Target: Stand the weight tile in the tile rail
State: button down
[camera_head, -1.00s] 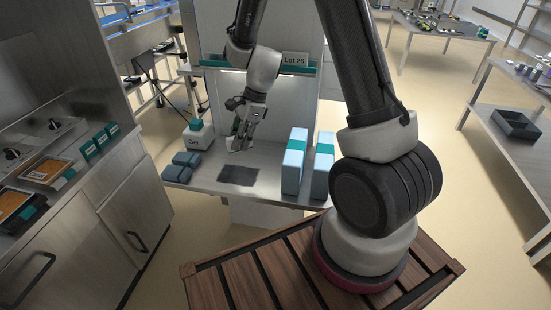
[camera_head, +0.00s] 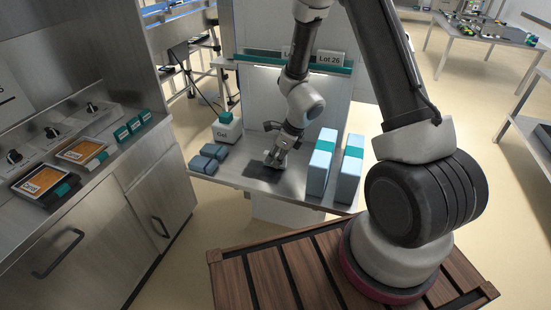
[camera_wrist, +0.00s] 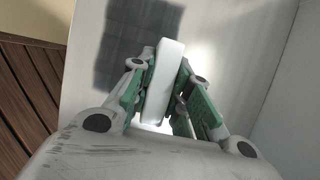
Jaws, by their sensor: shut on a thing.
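My gripper (camera_head: 275,160) is low over the grey tabletop, by the dark mat. In the wrist view, its green-padded fingers are shut on a white slab (camera_wrist: 165,80), seen edge-on. It looks like the weight tile, but no lettering on it shows. The teal tile rail (camera_head: 250,60) runs across the upright panel behind the table, above my gripper. A tile marked "Lot 26" (camera_head: 330,58) stands in the rail on the right. Another pale tile (camera_head: 287,51) stands left of it, mostly hidden by my arm.
The dark mat (camera_head: 258,173) lies on the table. Tall blue boxes with teal bands (camera_head: 319,165) stand to the right. Blue-grey packs (camera_head: 203,163) and a white "Gel" container (camera_head: 226,129) are at left. A steel counter (camera_head: 75,210) stands farther left.

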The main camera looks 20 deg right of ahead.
jog(key=shift+f, duration=0.25)
jog(key=shift+f, duration=0.15)
jog(key=c, duration=1.3)
grip_release()
